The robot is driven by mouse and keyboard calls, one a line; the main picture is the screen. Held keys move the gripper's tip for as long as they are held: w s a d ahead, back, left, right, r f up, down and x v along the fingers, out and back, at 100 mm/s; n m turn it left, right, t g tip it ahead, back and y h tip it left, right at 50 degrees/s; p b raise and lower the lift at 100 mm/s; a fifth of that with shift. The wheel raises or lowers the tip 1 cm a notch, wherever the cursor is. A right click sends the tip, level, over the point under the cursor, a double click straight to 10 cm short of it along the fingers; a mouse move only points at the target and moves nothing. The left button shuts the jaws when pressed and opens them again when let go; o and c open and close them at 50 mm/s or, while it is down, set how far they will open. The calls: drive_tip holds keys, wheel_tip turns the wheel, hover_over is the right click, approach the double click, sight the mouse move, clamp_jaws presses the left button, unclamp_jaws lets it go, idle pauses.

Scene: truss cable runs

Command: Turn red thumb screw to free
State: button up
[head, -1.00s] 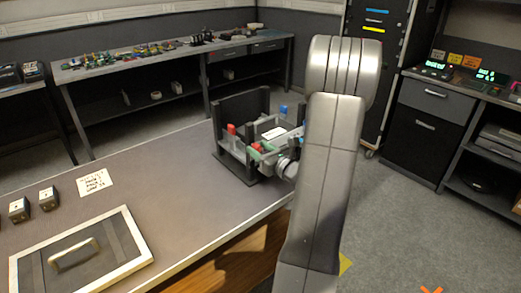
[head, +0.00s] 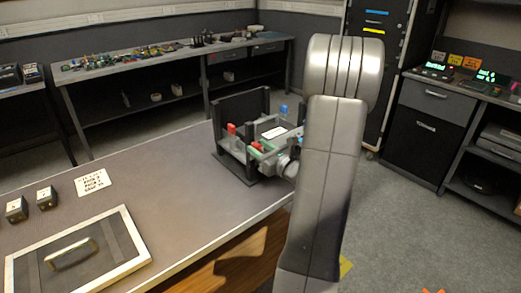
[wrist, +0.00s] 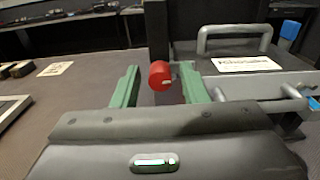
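The red thumb screw (wrist: 160,76) shows in the wrist view in front of a dark upright post (wrist: 157,28). My gripper (wrist: 160,85) has two green fingers, spread apart, one on each side of the screw with a gap on both sides. I cannot tell how deep the screw lies between the fingertips. In the head view, my gripper (head: 267,148) is at the near right side of the dark frame, beside a small red part (head: 256,146). Another red part (head: 231,129) is on the frame's left side. My arm hides some of the frame's right side.
A grey handle bar (wrist: 234,34) and a white label (wrist: 245,64) lie right of the screw. A blue part (wrist: 290,29) stands farther right. On the table are a framed panel (head: 128,245), a note card (head: 93,182) and two small blocks (head: 46,198). The table's middle is clear.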

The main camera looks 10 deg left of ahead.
idle(0.3)
drive_tip(key=v, duration=1.3)
drive_tip(key=shift+s+d+b, duration=0.25)
drive_tip(key=shift+d+b, duration=0.05)
drive_tip(key=shift+b, duration=0.05)
drive_tip(key=shift+a, duration=0.1)
drive_tip(key=x, duration=1.4)
drive_tip(key=shift+p, duration=0.4)
drive_tip(key=shift+r+p, duration=0.1)
drive_tip(key=shift+p, duration=0.3)
drive_tip(key=shift+m, duration=0.3)
drive_tip(key=shift+b, duration=0.4)
